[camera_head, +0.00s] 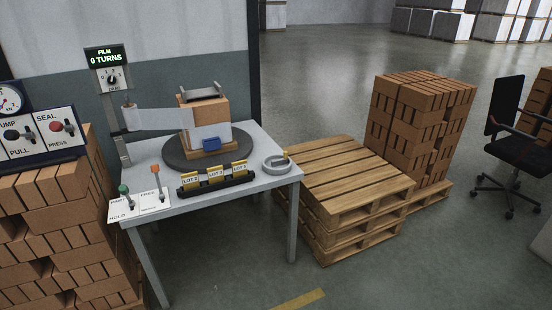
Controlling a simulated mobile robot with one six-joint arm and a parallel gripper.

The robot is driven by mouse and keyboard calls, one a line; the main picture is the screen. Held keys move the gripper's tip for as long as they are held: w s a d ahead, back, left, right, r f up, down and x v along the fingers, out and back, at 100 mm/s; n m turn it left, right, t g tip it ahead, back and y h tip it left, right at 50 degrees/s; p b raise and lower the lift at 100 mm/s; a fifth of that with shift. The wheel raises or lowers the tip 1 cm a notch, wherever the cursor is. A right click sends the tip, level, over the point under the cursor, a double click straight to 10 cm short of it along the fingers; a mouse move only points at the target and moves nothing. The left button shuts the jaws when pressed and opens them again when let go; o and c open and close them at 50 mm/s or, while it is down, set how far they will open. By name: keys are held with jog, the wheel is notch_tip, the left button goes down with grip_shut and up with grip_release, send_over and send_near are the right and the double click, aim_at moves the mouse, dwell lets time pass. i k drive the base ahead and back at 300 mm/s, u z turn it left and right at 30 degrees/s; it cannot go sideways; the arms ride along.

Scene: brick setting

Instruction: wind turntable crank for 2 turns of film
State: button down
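The crank (276,165) is a grey round wheel with a small yellow knob at the right edge of the grey table (257,186). The dark round turntable (179,160) carries a brick-coloured pack (221,111) partly covered by pale film, with a blue piece low on its front. A strip of film (162,120) runs from the pack left to a post. The display (105,56) on the post reads "FILM 0 TURNS", above a black dial. My gripper is not in view.
A white plate (140,205) at the table's front left bears a green-knobbed lever and an orange-knobbed lever. A rack (216,186) of yellow LOT cards stands before the turntable. Stacked pallets (345,190) stand right of the table. A PUMP and SEAL panel (40,135) is far left.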

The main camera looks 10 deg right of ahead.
aim_at(276, 164)
jog(key=i, duration=0.85)
jog(key=z, duration=0.05)
